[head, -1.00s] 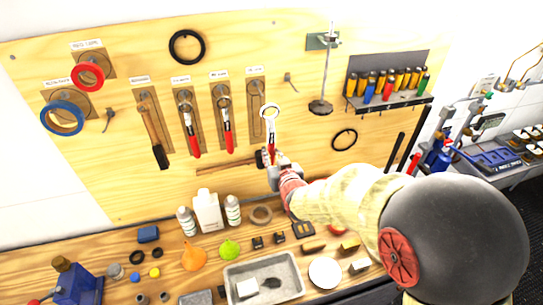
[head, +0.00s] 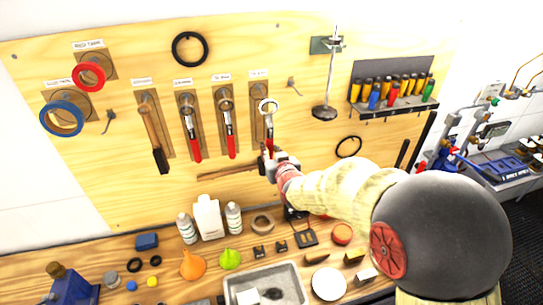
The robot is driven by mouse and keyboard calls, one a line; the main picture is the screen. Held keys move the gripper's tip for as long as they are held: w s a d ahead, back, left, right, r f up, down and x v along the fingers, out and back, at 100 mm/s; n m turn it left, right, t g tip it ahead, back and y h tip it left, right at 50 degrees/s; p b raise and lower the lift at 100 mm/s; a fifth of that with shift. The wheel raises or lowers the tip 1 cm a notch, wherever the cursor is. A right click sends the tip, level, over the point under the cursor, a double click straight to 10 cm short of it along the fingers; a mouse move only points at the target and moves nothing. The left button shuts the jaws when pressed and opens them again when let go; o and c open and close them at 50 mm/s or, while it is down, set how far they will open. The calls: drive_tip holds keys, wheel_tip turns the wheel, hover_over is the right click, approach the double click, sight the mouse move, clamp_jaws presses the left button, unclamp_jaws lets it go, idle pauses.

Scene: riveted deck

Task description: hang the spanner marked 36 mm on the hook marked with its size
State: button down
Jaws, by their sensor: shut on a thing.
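The spanner (head: 269,120) has a silver ring end and a red handle. It is upright, ring end up, in front of the rightmost labelled wooden strip (head: 259,92) on the pegboard. My gripper (head: 268,155) is shut on the lower part of its red handle. The ring lies over the upper part of that strip; I cannot tell whether it is around the hook or in front of it. Two similar red-handled spanners hang on the strips to the left, one (head: 192,130) and another (head: 228,128). The size labels are too small to read.
A screwdriver rack (head: 392,105) and a rod on a bracket (head: 329,75) are to the right. Bottles (head: 208,218) and a metal tray (head: 238,280) crowd the bench below.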

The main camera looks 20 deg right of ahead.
drive_tip(key=b+x, duration=0.5)
drive_tip(key=x, duration=0.1)
drive_tip(key=shift+w+r, duration=0.3)
drive_tip(key=shift+w, duration=0.15)
idle(0.4)
drive_tip(key=shift+b, duration=0.35)
idle(0.4)
drive_tip(key=c, duration=1.6)
unclamp_jaws()
drive_tip(key=shift+o, duration=0.2)
drive_tip(key=shift+s, duration=0.1)
